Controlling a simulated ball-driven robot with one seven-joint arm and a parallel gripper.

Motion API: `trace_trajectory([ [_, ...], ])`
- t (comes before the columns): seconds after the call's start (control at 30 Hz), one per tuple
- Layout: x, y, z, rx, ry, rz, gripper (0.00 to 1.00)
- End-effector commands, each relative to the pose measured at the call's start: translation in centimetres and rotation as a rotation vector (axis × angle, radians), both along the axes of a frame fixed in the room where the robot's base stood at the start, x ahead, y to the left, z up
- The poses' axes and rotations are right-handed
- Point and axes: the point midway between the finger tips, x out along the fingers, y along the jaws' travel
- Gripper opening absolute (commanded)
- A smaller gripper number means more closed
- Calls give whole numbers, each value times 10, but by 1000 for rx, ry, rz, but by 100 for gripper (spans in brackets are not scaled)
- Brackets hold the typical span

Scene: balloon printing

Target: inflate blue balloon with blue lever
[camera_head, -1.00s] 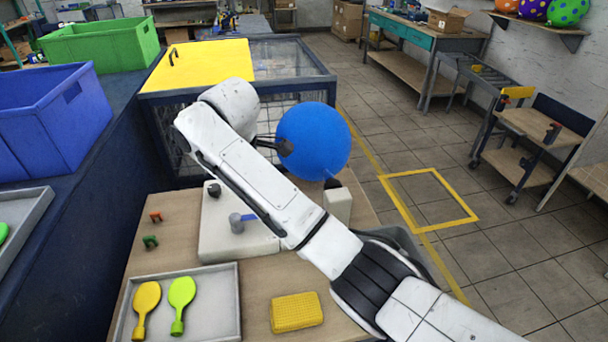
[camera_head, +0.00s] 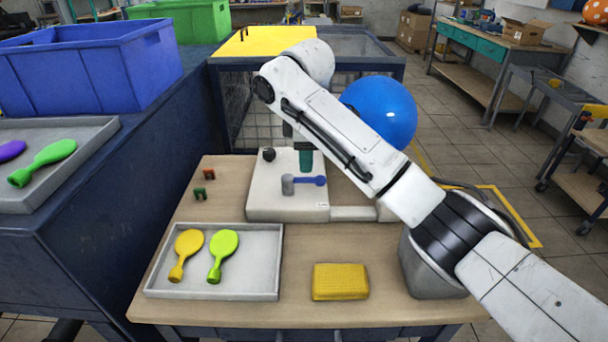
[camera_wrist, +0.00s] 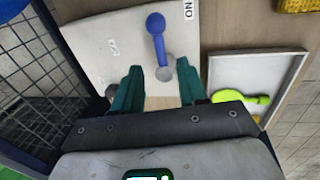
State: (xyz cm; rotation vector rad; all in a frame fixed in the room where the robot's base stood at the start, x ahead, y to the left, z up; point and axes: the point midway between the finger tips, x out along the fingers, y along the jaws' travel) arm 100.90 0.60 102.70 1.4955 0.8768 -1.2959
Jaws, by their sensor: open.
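The blue balloon (camera_head: 385,110) is round and swollen, behind my arm at the right of the white machine (camera_head: 265,190) in the head view. The blue lever (camera_head: 311,181) lies on top of the machine, joined to a grey round knob (camera_head: 288,184) and pointing right. It also shows in the wrist view (camera_wrist: 157,35), just beyond the fingertips. My gripper (camera_head: 305,160) hangs over the machine, fingers down, close behind the lever. In the wrist view my gripper (camera_wrist: 160,72) has its green fingers apart, with nothing held between them. The balloon's neck is hidden by my arm.
A grey tray (camera_head: 215,292) with a yellow and a green flat balloon stands at the front left of the table. A yellow sponge-like block (camera_head: 340,282) lies at front centre. Small red and green clips (camera_head: 203,193) lie left of the machine. A caged yellow-topped bench (camera_head: 270,62) stands behind.

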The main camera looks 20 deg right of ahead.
Motion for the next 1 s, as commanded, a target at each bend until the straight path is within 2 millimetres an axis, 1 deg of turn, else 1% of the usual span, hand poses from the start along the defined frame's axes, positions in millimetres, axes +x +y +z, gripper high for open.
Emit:
trace_trajectory([
  [0.03, 1, -1, -11, -2, 4, -2, 42],
  [0.1, 4, -2, -23, -2, 4, -2, 42],
  [0.2, 6, -3, -38, -1, 2, -1, 42],
  [0.33, 9, -3, -53, -1, 1, 0, 42],
  [0.5, 11, -4, -61, 0, 0, 0, 42],
  [0.77, 11, -3, -62, 0, -1, 1, 42],
  [1.0, 11, -3, -62, 0, -1, 1, 20],
])
